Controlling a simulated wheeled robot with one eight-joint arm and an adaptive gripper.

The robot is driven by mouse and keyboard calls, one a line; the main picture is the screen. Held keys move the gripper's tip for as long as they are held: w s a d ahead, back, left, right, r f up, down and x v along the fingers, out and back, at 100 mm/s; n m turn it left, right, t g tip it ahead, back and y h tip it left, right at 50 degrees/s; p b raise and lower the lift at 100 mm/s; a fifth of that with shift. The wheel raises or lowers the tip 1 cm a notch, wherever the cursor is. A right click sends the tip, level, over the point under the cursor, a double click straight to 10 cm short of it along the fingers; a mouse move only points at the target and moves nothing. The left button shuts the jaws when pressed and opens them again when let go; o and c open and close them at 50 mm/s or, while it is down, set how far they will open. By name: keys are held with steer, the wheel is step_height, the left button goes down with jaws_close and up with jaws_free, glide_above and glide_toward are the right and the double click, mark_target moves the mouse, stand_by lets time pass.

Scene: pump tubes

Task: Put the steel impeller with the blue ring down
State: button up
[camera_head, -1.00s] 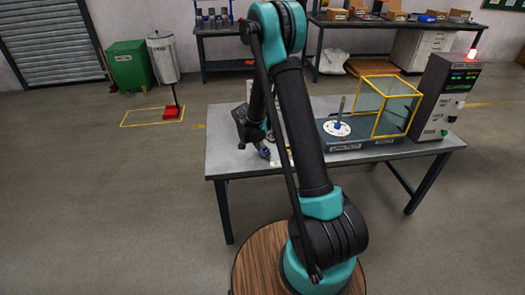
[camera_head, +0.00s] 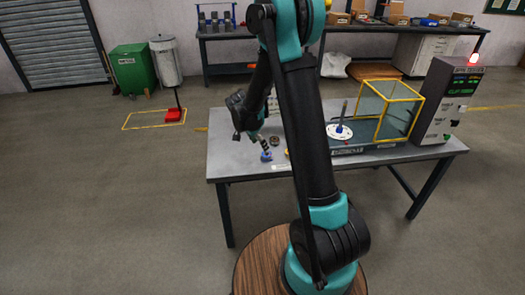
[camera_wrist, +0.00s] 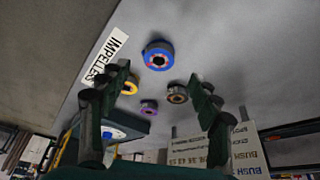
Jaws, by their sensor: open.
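The steel impeller with the blue ring (camera_wrist: 158,55) lies on the grey table in the wrist view, beside the white impeller label. It shows as a small blue piece (camera_head: 266,156) near the table's front left in the head view. My gripper (camera_wrist: 160,83) is open, its two dark fingers spread with nothing held between them. In the head view my gripper (camera_head: 259,145) is just above and behind the blue-ringed impeller and appears apart from it.
A yellow-ringed (camera_wrist: 130,87), a purple-ringed (camera_wrist: 149,107) and a brown-grey ringed piece (camera_wrist: 177,94) lie close by. The label (camera_wrist: 106,57) is flat on the table. A yellow-framed clear box (camera_head: 388,108) and a control cabinet (camera_head: 448,100) stand at the table's right.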

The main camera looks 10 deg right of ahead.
steer(key=s+d+r+n+y, duration=0.1)
steer(key=s+d+r+n, duration=0.25)
steer(key=s, duration=0.45)
steer(key=s+d+r+n+y, duration=0.1)
steer(key=s+d+r+n, duration=0.15)
steer(key=s+r, duration=0.35)
steer(key=s+f+n+t+y, duration=0.1)
steer(key=s+n, duration=0.2)
steer(key=s, duration=0.4)
steer(key=s+d+f+n+t, duration=0.1)
steer(key=s+f+n, duration=0.1)
steer(key=s, duration=0.6)
steer(key=shift+n+y, duration=0.4)
steer(key=shift+n, duration=0.1)
steer(key=shift+f, duration=0.1)
